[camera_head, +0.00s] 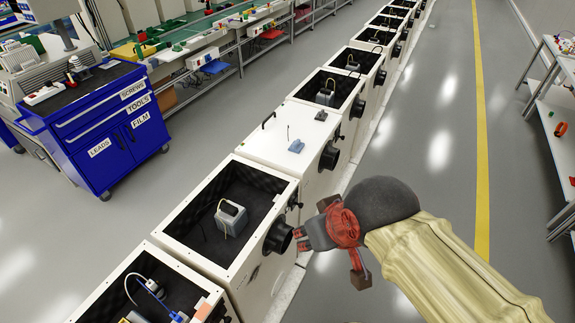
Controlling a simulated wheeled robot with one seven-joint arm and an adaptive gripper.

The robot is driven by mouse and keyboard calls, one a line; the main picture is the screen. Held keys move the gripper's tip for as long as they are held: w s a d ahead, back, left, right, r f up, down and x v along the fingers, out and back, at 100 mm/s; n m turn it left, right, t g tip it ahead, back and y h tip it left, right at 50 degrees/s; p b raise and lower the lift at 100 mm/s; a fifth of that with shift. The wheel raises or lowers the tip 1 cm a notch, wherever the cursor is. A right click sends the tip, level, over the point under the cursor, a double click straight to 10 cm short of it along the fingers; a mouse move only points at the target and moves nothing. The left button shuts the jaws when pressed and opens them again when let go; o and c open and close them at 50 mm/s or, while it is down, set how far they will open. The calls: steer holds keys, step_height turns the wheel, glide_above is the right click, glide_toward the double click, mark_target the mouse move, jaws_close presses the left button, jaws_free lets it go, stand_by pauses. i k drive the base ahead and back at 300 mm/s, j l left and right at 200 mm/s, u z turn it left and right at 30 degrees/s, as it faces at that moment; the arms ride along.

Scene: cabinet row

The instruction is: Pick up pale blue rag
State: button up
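A small pale blue rag (296,146) lies on the closed white lid of one cabinet, near the middle of the picture. My gripper (301,239) is lower and to the right in the picture, beside the black round port of the nearer open cabinet. Its two red fingertips point left and look spread apart, with nothing seen between them. The gripper is clear of the rag.
The rag's cabinet (262,148) has a black handle and a thin upright rod on its lid. A nearer open cabinet (171,234) holds a grey device (231,218). A blue tool cart (110,128) stands left. The aisle with the yellow line (481,130) is clear.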

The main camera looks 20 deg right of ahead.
mark_target(296, 146)
steer(key=i+l+u, duration=0.1)
steer(key=u, duration=0.3)
steer(key=l+u, duration=0.15)
steer(key=u, duration=0.25)
steer(key=l+u, duration=0.15)
steer(key=u, duration=0.25)
steer(key=i+l+u, duration=0.1)
steer(key=u, duration=0.3)
steer(key=l+u, duration=0.1)
steer(key=l, duration=0.4)
steer(key=l+u, duration=0.15)
steer(key=l, duration=0.3)
steer(key=k+l+u, duration=0.1)
steer(key=l, duration=0.4)
steer(key=k+l+u, duration=0.1)
steer(key=l, duration=0.35)
steer(key=k+l+u, duration=0.1)
steer(key=l, duration=0.4)
steer(key=k+l+u, duration=0.15)
steer(key=l, duration=0.3)
